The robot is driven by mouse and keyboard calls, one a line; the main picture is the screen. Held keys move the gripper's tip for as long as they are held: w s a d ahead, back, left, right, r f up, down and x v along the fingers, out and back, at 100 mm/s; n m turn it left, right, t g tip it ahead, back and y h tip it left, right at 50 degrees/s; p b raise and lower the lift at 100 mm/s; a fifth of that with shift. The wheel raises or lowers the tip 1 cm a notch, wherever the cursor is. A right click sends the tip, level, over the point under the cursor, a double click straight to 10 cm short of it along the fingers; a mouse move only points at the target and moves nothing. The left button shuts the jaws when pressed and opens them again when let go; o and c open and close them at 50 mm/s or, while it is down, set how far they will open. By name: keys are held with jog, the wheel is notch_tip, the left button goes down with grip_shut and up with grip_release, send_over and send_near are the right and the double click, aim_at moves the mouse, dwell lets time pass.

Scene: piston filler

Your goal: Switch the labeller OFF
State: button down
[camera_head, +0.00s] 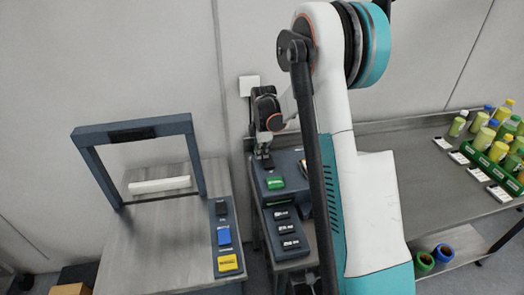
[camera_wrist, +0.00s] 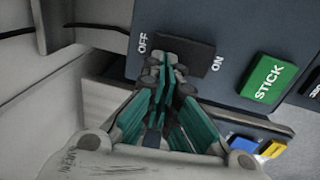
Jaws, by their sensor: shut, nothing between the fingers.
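The labeller (camera_head: 263,196) is a dark blue-grey box in the middle of the head view, with a green button on top. The wrist view shows its panel (camera_wrist: 215,20) close up. A black switch (camera_wrist: 200,52) sits there between the words OFF on the left and ON on the right. My gripper (camera_wrist: 167,62) is shut and empty, its fingertips at the OFF end of the switch. They hide that end, and I cannot tell whether they touch it or which way it is tipped. In the head view my gripper (camera_head: 263,162) is at the labeller's back left.
The green STICK button (camera_wrist: 268,80) lies right of the switch. Black buttons (camera_head: 287,228) stand in front. Left is a bench with a dark frame (camera_head: 133,132) and blue (camera_head: 223,236) and yellow (camera_head: 228,263) buttons. Bottles (camera_head: 480,121) stand on the right table.

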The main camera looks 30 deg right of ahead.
jog(key=shift+w+f+b, duration=0.15)
jog(key=shift+f+b, duration=0.3)
jog(key=shift+r, duration=0.1)
jog(key=shift+s+a+r, duration=0.2)
jog(key=shift+s+r, duration=0.05)
jog(key=shift+s, duration=0.5)
